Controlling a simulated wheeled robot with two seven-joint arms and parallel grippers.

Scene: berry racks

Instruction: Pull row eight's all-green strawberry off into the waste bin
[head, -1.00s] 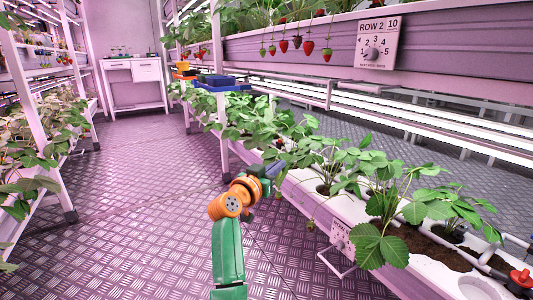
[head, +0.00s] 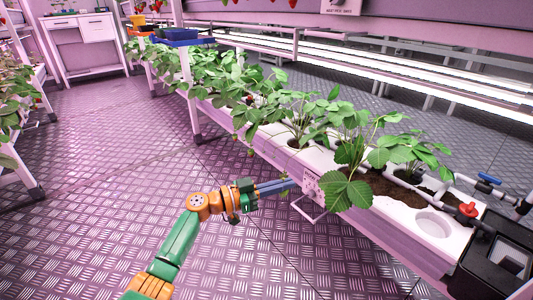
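My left gripper (head: 273,187) reaches in from the lower left, its blue-grey fingers pointing right at the front side of the low planting trough (head: 235,121). A small greenish thing (head: 285,177) shows at the fingertips, perhaps a hanging berry; whether the fingers touch it or are shut on it is too small to tell. Small berries (head: 250,152) hang over the trough's front edge left of the gripper; their colours are hard to make out. My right gripper is not in view. I cannot identify the waste bin or read a row-eight label.
Leafy plants (head: 350,150) overhang the trough. A black box (head: 497,262) stands at the right. A blue tray (head: 187,37) sits farther back. The floor at left is clear.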

